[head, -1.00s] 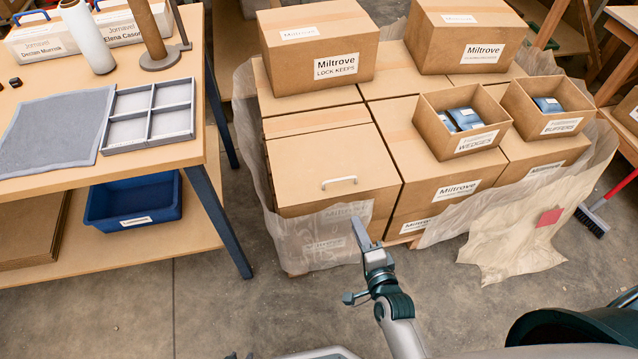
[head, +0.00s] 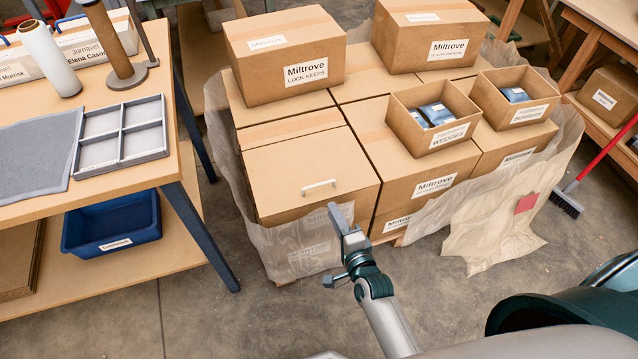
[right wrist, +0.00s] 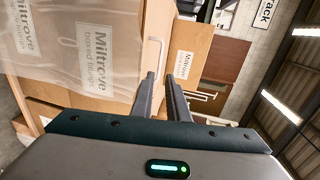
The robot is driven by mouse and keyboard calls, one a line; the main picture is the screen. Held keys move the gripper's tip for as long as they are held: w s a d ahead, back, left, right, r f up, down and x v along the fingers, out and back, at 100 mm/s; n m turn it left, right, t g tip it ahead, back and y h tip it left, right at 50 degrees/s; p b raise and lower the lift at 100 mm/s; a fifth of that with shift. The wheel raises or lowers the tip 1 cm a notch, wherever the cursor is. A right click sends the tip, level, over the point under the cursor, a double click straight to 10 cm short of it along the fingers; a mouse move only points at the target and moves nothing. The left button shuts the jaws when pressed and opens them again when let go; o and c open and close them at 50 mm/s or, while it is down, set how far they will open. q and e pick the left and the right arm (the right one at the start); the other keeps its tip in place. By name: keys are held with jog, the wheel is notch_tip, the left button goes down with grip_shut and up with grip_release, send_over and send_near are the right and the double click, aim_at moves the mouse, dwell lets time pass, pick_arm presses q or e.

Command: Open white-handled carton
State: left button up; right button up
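The white-handled carton (head: 290,170) is at the front left of the wrapped pallet stack in the head view, its lid closed. Its white handle (head: 319,187) lies near the front edge of the lid. In the right wrist view the handle (right wrist: 152,53) shows just beyond the fingertips. My right gripper (head: 336,215) is in front of the carton, below and right of the handle, apart from it. In the wrist view the right gripper (right wrist: 160,78) has its two fingers spread with an empty gap. My left gripper is not in view.
Clear wrap (head: 300,250) hangs around the stack's front. A carton labelled Lock Keeps (head: 285,60) stands behind, and open boxes with blue packs (head: 432,120) sit to the right. A workbench (head: 165,172) stands at left. Bare floor lies in front.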

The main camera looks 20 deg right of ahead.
aim_at(319, 184)
jog(key=w, duration=0.4)
jog(key=w+f, duration=0.1)
jog(key=w, duration=0.3)
jog(key=w+f, duration=0.1)
jog(key=w, duration=0.3)
jog(key=shift+a+f, duration=0.2)
jog(key=shift+w+f, duration=0.1)
jog(key=shift+w, duration=0.35)
grip_shut()
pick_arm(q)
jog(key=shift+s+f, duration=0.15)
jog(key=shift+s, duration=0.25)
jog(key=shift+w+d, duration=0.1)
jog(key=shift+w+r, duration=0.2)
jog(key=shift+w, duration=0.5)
